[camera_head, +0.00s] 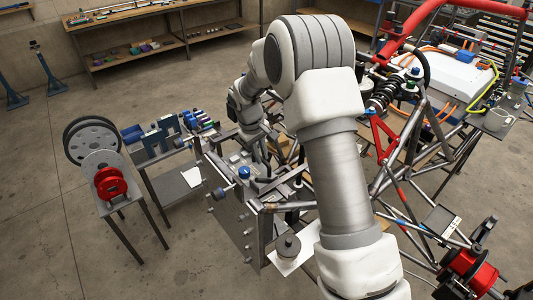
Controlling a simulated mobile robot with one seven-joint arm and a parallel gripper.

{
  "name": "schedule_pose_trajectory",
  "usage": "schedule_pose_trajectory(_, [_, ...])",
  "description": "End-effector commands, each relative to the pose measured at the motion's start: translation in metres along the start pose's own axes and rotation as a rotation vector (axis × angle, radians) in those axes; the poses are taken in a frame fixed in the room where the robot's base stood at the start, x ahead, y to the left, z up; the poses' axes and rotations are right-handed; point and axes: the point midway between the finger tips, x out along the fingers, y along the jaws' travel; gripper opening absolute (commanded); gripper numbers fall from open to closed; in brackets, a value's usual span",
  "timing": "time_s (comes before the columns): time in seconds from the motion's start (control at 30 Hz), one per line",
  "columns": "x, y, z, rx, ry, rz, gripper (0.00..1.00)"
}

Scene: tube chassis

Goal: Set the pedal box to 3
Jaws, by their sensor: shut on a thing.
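The tube chassis (402,208) fills the right and middle of the view. At its front end, a grey upright plate (232,222) has several round studs. Behind the plate is what looks like the pedal box area, with a blue-topped knob (244,172) and small metal parts. My arm reaches over from the lower right and bends down there. I cannot read any setting marks or numbers.
A stand with red and grey discs (110,184) is at the left. Beside it is a bench with blue blocks (158,138). A white battery-like box (458,72) sits on the chassis. A grey round weight (288,247) is near the plate. The floor at lower left is clear.

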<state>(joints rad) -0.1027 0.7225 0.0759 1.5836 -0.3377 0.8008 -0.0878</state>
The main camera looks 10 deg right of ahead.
Motion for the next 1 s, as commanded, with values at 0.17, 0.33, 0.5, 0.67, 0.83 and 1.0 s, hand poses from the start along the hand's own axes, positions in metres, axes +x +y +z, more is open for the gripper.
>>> schedule_pose_trajectory(0.17, [-0.001, -0.006, -0.001, -0.004, 0.000, -0.009, 0.19])
schedule_pose_trajectory(0.33, [-0.001, -0.005, -0.001, -0.004, 0.000, -0.008, 0.47])
schedule_pose_trajectory(0.5, [0.000, -0.004, -0.001, -0.003, 0.000, -0.006, 0.47])
schedule_pose_trajectory(0.67, [-0.005, -0.003, -0.001, -0.002, 0.002, -0.005, 0.47])
schedule_pose_trajectory(0.83, [-0.030, -0.003, -0.002, -0.003, 0.005, -0.003, 0.47])
schedule_pose_trajectory(1.0, [-0.072, -0.003, -0.002, -0.002, 0.006, -0.004, 0.47])
